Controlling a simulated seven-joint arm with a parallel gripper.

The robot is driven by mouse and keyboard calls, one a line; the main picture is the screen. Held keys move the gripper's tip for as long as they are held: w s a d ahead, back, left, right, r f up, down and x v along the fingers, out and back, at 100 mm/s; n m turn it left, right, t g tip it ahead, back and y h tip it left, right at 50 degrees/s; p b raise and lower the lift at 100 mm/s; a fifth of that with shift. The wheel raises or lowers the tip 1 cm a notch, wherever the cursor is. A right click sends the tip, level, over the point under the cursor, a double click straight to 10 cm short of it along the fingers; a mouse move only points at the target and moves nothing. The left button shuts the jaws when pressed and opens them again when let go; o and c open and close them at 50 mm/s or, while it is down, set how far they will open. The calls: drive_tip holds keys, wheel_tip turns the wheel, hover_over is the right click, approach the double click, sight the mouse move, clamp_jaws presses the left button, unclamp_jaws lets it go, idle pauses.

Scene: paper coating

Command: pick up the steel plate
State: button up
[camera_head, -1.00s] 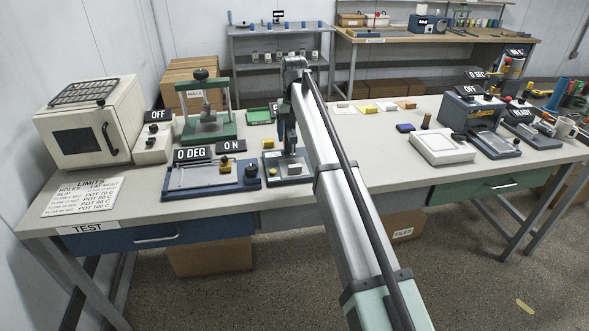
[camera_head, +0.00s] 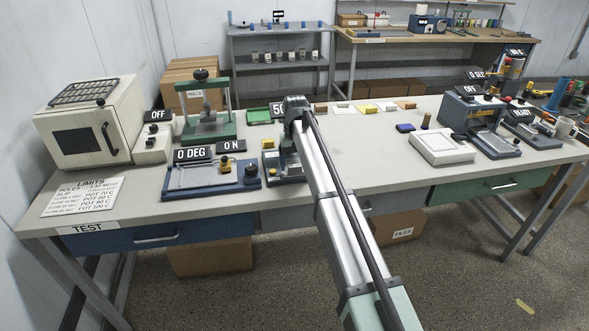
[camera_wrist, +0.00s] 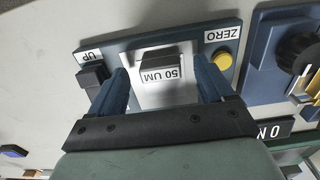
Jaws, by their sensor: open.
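In the wrist view a bright silver-grey flat piece (camera_wrist: 180,97), which looks like the steel plate, lies on a blue gauge base (camera_wrist: 230,50). A "50 UM" label (camera_wrist: 160,69) covers part of it. My gripper (camera_wrist: 160,68) is open, with one blue finger on each side of the plate and gaps between. I cannot tell whether the fingertips reach down to its level.
The gauge has a yellow ZERO button (camera_wrist: 222,60) and a dark UP button (camera_wrist: 93,76). The blue hot plate unit (camera_head: 212,178) stands close to its left in the head view.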

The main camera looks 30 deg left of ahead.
drive_tip(key=shift+f, duration=0.75)
drive_tip(key=c, duration=1.3)
drive_tip(key=shift+r, duration=0.1)
drive_tip(key=shift+r, duration=0.5)
drive_tip(key=shift+s+d+r, duration=0.2)
drive_tip(key=shift+d, duration=0.05)
drive_tip(key=s+d, duration=1.2)
drive_tip(key=w+a, duration=0.4)
drive_tip(key=shift+f, duration=0.4)
